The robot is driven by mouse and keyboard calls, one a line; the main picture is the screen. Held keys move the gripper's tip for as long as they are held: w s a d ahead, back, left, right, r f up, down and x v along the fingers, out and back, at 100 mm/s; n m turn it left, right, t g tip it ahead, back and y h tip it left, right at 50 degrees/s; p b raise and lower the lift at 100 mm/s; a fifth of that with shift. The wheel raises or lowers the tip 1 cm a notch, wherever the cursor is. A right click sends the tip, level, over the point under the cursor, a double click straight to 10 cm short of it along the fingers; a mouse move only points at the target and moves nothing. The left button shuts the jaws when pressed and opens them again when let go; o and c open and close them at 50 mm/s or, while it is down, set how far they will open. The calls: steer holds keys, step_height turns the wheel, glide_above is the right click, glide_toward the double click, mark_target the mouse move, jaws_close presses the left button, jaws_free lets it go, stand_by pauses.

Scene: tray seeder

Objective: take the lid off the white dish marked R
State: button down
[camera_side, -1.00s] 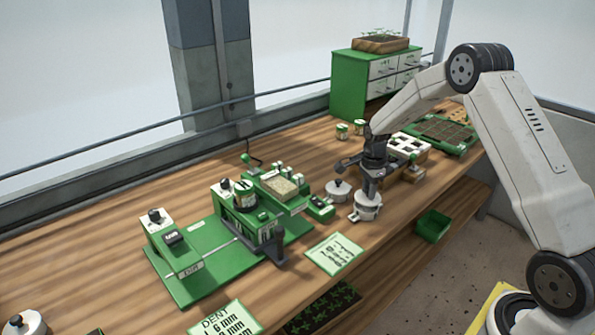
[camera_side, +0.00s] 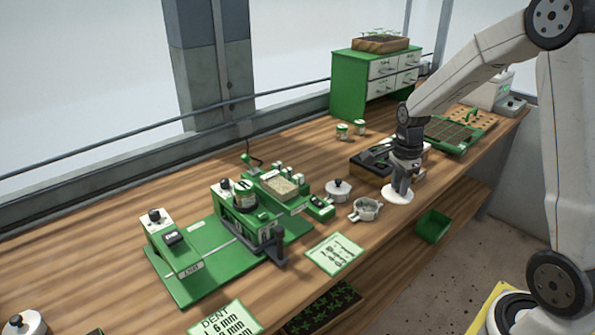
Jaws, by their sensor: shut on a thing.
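My gripper (camera_side: 401,186) is shut on a round white lid (camera_side: 398,197) and holds it to the right of a white dish (camera_side: 366,212). This dish is uncovered and its inside shows. Another white dish (camera_side: 338,194) stands just behind and left of it with its lid on and a dark knob on top. A third lidded white dish (camera_side: 24,325) is cut off at the bottom left corner. The mark R is too small to read on any dish. My gripper's fingers hide the lid's knob.
A green seeding machine (camera_side: 215,262) stands left of the dishes, with a printed card (camera_side: 333,253) in front. A dark tray (camera_side: 366,165) lies behind my gripper. A green bin (camera_side: 433,226) is below the table's front edge. Bare wood lies around the open dish.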

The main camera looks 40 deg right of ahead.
steer(key=shift+s+a+r, duration=0.25)
steer(key=shift+s+r, duration=0.05)
steer(key=shift+s, duration=0.3)
steer(key=shift+s+a+r, duration=0.2)
steer(key=shift+s+r, duration=0.1)
steer(key=shift+s, duration=0.3)
steer(key=shift+a, duration=0.1)
steer(key=shift+w+a+f+n, duration=0.3)
steer(key=shift+w+a+n, duration=0.3)
steer(key=shift+n, duration=0.5)
steer(key=w+a+f+n, duration=0.2)
steer(key=a+n, duration=0.5)
steer(key=n, duration=0.3)
steer(key=w+a+f+n, duration=0.2)
steer(key=a+n, duration=0.5)
steer(key=n, duration=0.2)
steer(key=shift+w+a+f+n, duration=0.15)
steer(key=shift+w+a+n, duration=0.15)
steer(key=shift+n, duration=0.1)
steer(key=shift+d, duration=0.1)
